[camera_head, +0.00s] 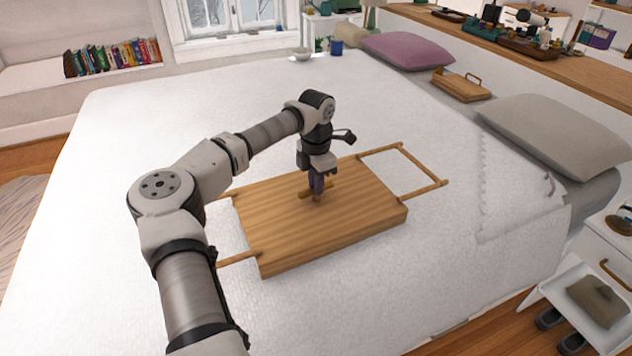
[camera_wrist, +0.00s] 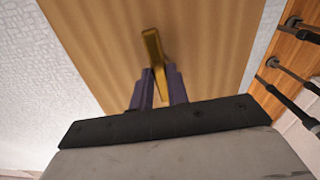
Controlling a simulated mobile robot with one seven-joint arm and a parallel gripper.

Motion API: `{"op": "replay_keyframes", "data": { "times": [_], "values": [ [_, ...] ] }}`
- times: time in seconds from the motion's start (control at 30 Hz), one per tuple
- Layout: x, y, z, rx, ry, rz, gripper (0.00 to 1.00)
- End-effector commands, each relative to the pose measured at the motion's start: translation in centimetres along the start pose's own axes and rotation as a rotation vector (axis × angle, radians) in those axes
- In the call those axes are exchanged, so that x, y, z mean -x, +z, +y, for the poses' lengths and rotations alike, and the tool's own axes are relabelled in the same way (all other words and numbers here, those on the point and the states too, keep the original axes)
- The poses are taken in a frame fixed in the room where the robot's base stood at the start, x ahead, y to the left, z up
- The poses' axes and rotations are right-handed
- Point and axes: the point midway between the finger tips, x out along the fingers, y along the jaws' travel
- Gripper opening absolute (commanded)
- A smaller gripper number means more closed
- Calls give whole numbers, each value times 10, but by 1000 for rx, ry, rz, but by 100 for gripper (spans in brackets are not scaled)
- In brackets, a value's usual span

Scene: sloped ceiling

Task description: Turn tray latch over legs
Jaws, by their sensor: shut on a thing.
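A wooden bed tray (camera_head: 350,212) lies upside down on the white bed, its underside facing up. Its folding legs (camera_head: 417,165) lie out flat past the right end, and another leg frame (camera_head: 238,260) shows at the left end. The latch (camera_head: 305,192) is a small wooden bar near the middle of the underside; it also shows in the wrist view (camera_wrist: 152,45) as a golden bar. My gripper (camera_head: 317,192) points down over the tray, with its dark fingers shut on the latch. In the wrist view, the fingers (camera_wrist: 160,88) sit on both sides of the bar's near end.
The white bed (camera_head: 430,285) is clear around the tray. A grey pillow (camera_head: 545,135), a purple pillow (camera_head: 405,50) and a small wooden tray (camera_head: 461,88) lie toward the headboard. A nightstand (camera_head: 600,245) stands at the right edge.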

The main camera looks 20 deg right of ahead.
Motion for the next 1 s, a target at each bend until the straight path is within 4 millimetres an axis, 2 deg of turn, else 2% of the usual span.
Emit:
{"op": "replay_keyframes", "data": {
  "times": [0.3, 0.77, 0.8, 0.93, 1.0],
  "values": [
    [1, 1, 0, -90, 3, -4, 0],
    [1, 1, 0, -102, 3, -4, 0],
    [1, 1, 0, -102, 2, -4, 20],
    [1, 1, 0, -101, 2, -3, 37],
    [1, 1, 0, -101, 1, -2, 38]
  ]
}}
